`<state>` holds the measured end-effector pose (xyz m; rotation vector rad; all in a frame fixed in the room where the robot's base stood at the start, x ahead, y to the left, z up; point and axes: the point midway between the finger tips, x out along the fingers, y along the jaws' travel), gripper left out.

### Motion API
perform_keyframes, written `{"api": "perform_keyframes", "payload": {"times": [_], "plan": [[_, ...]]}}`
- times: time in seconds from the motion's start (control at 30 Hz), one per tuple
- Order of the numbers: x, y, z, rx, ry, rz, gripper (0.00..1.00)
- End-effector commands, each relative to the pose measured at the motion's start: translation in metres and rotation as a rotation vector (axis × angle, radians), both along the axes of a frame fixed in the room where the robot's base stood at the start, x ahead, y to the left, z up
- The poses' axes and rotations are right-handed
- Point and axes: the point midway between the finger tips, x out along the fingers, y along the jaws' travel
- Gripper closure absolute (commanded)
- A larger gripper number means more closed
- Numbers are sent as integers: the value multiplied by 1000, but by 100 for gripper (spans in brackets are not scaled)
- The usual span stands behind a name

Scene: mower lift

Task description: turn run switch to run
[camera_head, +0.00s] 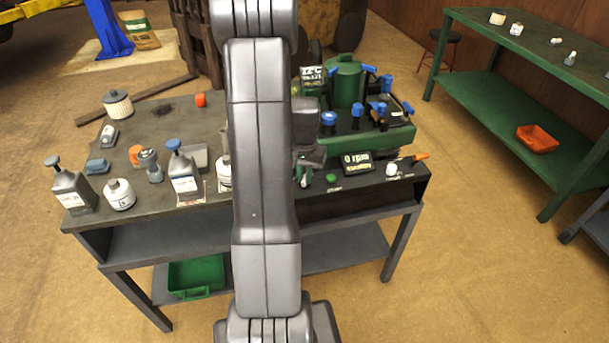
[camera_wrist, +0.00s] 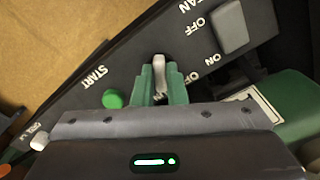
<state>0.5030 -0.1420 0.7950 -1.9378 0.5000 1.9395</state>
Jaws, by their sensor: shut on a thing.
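The run switch is a pale upright lever (camera_wrist: 158,66) on a dark control panel (camera_wrist: 131,72), seen in the wrist view. My gripper (camera_wrist: 160,84) has green fingers closed around this lever, one on each side. An OFF label lies just right of the fingers; other lettering beside the lever is partly hidden by them. In the head view my gripper (camera_head: 304,168) is at the front of the green machine (camera_head: 397,140), largely behind my arm. The green START button (camera_wrist: 113,99) is left of the fingers and also shows in the head view (camera_head: 331,178).
A grey rocker switch (camera_wrist: 232,27) marked ON and OFF is at upper right, and a white knob (camera_wrist: 39,141) is at far left. The bench (camera_head: 150,203) holds several bottles. Open floor separates the bench from a green shelf (camera_head: 475,95).

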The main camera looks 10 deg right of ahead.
Motion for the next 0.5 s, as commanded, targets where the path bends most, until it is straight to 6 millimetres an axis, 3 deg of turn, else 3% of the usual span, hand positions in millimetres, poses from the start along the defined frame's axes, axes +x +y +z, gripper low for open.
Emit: {"api": "perform_keyframes", "payload": {"times": [0.07,0.1,0.2,0.5], "plan": [[1,0,1,0,-2,-1,100],[1,0,1,0,-2,-1,84],[1,0,1,0,-2,-1,66],[0,0,2,0,-1,0,66]]}}
